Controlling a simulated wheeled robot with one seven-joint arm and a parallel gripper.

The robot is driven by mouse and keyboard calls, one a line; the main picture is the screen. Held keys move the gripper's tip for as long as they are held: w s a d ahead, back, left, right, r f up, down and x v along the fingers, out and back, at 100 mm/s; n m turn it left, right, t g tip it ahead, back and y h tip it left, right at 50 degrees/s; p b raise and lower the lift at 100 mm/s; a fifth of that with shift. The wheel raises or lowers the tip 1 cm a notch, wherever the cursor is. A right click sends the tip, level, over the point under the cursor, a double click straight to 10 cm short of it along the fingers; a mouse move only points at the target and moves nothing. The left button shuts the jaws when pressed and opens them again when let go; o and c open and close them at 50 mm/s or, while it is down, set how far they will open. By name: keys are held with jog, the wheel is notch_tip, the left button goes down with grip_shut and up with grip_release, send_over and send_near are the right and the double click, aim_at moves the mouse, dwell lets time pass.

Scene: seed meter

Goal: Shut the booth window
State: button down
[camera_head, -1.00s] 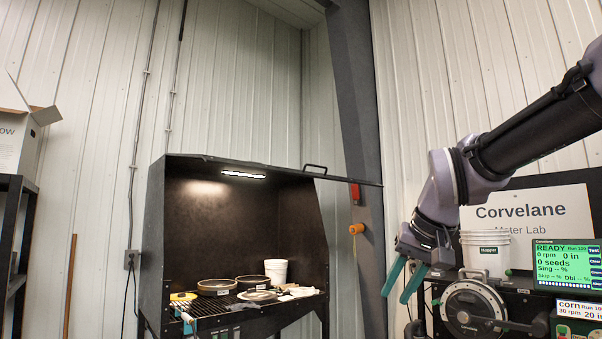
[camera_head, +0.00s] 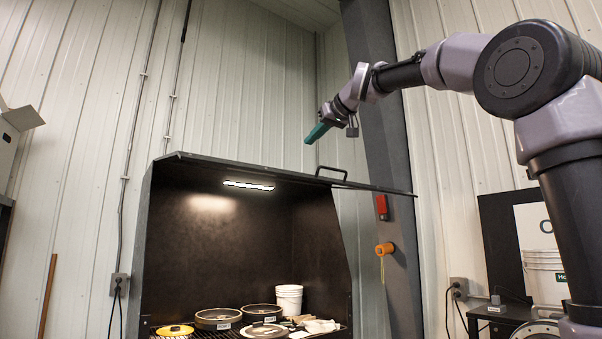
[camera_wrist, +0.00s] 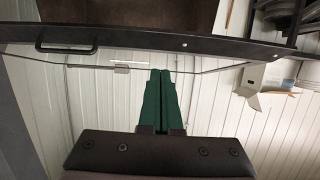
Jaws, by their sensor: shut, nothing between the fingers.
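The booth is a dark, open-fronted box (camera_head: 147,250) with a lit interior. Its window (camera_head: 385,188) is swung up and seen nearly edge-on along the booth's top, with a black bar handle (camera_head: 331,174) on it. The front of the booth stands open. My gripper (camera_head: 317,132) is above the window's edge, a little left of and above the handle, apart from it in the head view. In the wrist view its green fingers (camera_wrist: 161,98) are together and empty. The window's dark edge (camera_wrist: 220,50) and the handle (camera_wrist: 67,47) cross that view beyond the fingertips, the handle to the left.
Inside the booth are several round dishes (camera_head: 218,319), a white bucket (camera_head: 289,299) and a yellow disc (camera_head: 175,330). A dark post (camera_head: 371,120) with a red box (camera_head: 381,207) and an orange reel (camera_head: 384,249) stands to the right. The meter bench (camera_head: 488,313) is at far right.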

send_near(284, 172)
jog(key=w+a, duration=0.3)
jog(key=w, duration=0.1)
jog(key=shift+w+a+f, duration=0.1)
jog(key=shift+w+f, duration=0.05)
jog(key=shift+f, duration=0.85)
jog(key=shift+f, duration=0.15)
